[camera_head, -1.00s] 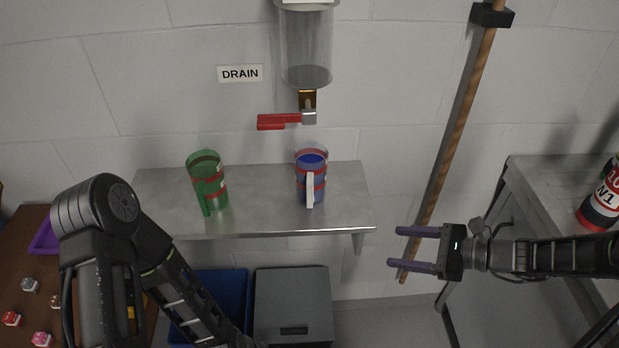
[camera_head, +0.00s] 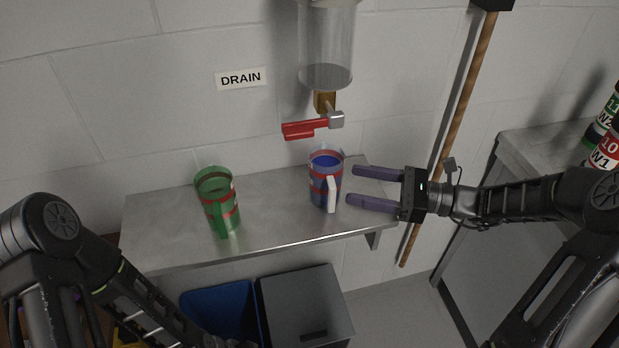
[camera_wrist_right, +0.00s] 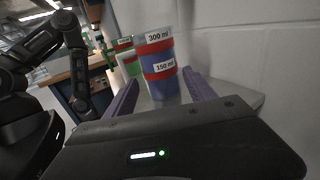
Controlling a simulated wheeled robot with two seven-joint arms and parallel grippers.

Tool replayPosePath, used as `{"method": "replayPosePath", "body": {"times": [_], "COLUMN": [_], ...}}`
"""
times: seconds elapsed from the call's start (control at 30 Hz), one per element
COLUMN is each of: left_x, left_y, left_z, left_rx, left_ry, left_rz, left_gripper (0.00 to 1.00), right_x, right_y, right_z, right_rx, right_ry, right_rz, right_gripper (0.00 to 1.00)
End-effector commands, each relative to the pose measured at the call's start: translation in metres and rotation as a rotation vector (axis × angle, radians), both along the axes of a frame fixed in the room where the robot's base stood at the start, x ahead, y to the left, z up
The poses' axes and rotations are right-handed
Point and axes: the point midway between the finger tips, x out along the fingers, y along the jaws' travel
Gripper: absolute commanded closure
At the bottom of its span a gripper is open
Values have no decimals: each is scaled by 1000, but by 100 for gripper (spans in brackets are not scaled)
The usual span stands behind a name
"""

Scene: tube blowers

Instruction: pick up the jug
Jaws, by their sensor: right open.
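A clear jug with blue contents, red bands and a white handle (camera_head: 326,180) stands upright on the steel shelf (camera_head: 275,215). A green jug with red bands (camera_head: 217,200) stands to its left on the same shelf. My right gripper (camera_head: 350,186) is open and empty, just right of the blue jug, its fingertips pointing at it and apart from it. In the right wrist view the blue jug (camera_wrist_right: 160,68) shows "300 ml" and "150 ml" labels between the two fingers. The green jug (camera_wrist_right: 129,62) is behind it. My left gripper is out of view.
A clear cylinder (camera_head: 327,45) with a red-handled valve (camera_head: 305,128) hangs above the shelf, next to a "DRAIN" sign (camera_head: 241,78). A wooden pole (camera_head: 462,105) stands behind my right arm. Blue (camera_head: 222,312) and grey (camera_head: 305,305) bins sit below the shelf.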

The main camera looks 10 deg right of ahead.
Motion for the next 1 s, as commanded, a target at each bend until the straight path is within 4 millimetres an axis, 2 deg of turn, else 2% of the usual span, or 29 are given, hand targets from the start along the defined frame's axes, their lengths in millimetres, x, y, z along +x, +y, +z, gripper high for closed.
{"method": "replayPosePath", "body": {"times": [0.23, 0.5, 0.83, 1.0], "left_x": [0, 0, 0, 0], "left_y": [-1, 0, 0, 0], "left_z": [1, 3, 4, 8], "left_rx": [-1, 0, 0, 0], "left_ry": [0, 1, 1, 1], "left_rz": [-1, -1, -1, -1], "left_gripper": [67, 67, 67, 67], "right_x": [1, 10, 11, 18], "right_y": [2, 24, 26, 44], "right_z": [0, 0, 0, 1], "right_rx": [0, -1, 0, 1], "right_ry": [0, 1, 0, 1], "right_rz": [1, 1, 1, 2], "right_gripper": [36, 36, 36, 36]}}
